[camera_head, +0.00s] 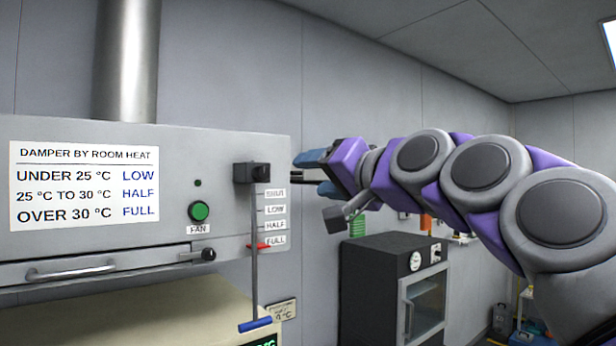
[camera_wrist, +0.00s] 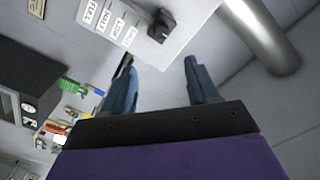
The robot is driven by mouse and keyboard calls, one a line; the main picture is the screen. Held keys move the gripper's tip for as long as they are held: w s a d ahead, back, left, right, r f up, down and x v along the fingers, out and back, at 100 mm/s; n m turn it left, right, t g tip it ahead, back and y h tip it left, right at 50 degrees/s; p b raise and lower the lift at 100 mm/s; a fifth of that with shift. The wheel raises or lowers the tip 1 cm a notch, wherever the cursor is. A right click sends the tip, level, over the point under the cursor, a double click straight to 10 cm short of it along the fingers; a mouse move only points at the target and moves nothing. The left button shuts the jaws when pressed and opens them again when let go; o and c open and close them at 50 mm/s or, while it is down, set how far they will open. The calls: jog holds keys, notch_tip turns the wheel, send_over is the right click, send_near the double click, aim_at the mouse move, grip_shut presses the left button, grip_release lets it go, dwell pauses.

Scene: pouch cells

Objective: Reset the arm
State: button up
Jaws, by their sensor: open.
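My gripper (camera_head: 305,173) is at the end of my purple and grey arm, just right of the hood's right edge in the head view. Its two blue fingers point left and are apart, with nothing seen between them. In the wrist view my gripper (camera_wrist: 160,72) also shows its blue fingers spread and empty. The damper lever's black block (camera_head: 252,173) is on the hood front, left of the fingertips; it also shows in the wrist view (camera_wrist: 161,25), beyond the fingers. A rod hangs from it to a blue handle (camera_head: 255,325). Whether a fingertip touches the hood is unclear.
The grey hood (camera_head: 225,150) carries a damper notice (camera_head: 84,185), a green fan button (camera_head: 199,211) and a scale from SHUT to FULL with a red marker (camera_head: 258,246) at FULL. A dark oven (camera_head: 375,270) stands below my arm. Open air lies above the arm.

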jog(key=shift+s+d, duration=0.15)
jog(key=shift+s, duration=0.05)
jog(key=shift+f, duration=0.1)
jog(key=s+a+f+n+g+h+b, duration=0.1)
jog(key=s+f+g+h+b, duration=0.25)
jog(key=f, duration=1.45)
jog(key=s+a+f+n+g+h+b, duration=0.15)
jog(key=s+f+g, duration=0.45)
jog(key=f, duration=1.2)
jog(key=s+d+f+g+h+b, duration=0.1)
jog(key=s+d+f, duration=0.4)
jog(key=s+f, duration=0.7)
jog(key=s+d+f+g+h+b, duration=0.1)
jog(key=s+d+f+g+h, duration=0.3)
jog(key=s+f, duration=0.9)
notch_tip(320, 180, down, 2)
jog(key=shift+s+d+f+g+b, duration=0.1)
jog(key=shift+s+d+g+b, duration=0.25)
jog(key=shift+d+g, duration=0.85)
jog(key=shift+w+m, duration=0.15)
jog(key=shift+m, duration=0.1)
